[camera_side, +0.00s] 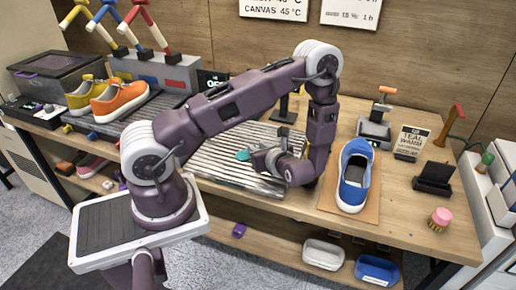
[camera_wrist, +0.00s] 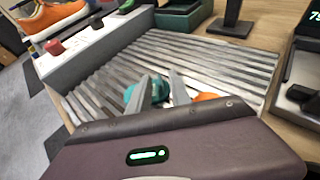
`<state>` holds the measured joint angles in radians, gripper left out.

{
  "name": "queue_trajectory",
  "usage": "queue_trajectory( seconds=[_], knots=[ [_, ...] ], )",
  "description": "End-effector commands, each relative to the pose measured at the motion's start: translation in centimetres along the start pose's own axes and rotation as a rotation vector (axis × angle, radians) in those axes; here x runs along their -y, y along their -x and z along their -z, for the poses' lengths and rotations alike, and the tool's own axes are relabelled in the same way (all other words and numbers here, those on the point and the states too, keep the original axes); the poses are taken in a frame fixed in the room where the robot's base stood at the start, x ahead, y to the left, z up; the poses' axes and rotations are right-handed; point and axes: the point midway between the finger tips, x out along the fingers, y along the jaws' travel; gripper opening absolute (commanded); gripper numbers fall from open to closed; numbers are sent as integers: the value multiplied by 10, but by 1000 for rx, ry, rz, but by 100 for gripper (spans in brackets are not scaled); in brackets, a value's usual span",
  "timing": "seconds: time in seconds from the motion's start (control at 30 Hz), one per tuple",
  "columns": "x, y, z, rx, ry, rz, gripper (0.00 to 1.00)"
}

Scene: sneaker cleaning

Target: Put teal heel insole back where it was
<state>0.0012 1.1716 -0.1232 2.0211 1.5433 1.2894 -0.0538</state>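A teal piece, which looks like the teal heel insole (camera_wrist: 131,93), shows on the ribbed metal rack in the wrist view. It is partly hidden behind my left finger, and some teal also shows between the fingers. In the side view the teal piece (camera_side: 243,155) is just left of my gripper (camera_side: 256,158), low over the rack. My gripper (camera_wrist: 161,82) has its two fingers apart, and I see nothing clamped between them. An orange piece (camera_wrist: 205,97) lies just right of the right finger, partly hidden.
The ribbed rack (camera_side: 215,165) lies under my gripper. A blue sneaker (camera_side: 354,178) stands on a brown mat (camera_side: 331,201) to the right. Orange and yellow sneakers (camera_side: 118,101) sit at the left. A black stand (camera_wrist: 233,16) rises behind the rack.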

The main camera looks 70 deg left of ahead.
Motion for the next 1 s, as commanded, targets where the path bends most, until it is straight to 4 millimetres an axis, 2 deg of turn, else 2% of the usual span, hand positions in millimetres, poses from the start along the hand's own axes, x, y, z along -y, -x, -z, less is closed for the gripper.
queue_trajectory(
  seconds=[0.27,0.37,0.6,0.7,0.83,0.93,1.0],
  knots=[
    [0,1,-3,1,1,-1,24],
    [1,18,-3,1,1,4,24],
    [1,84,-2,-1,1,5,24],
    [1,104,-3,1,0,3,24],
    [0,119,-3,-1,2,-1,24],
    [-6,128,-20,-30,73,-38,24],
    [-17,140,-45,-87,194,-98,24]
  ],
)
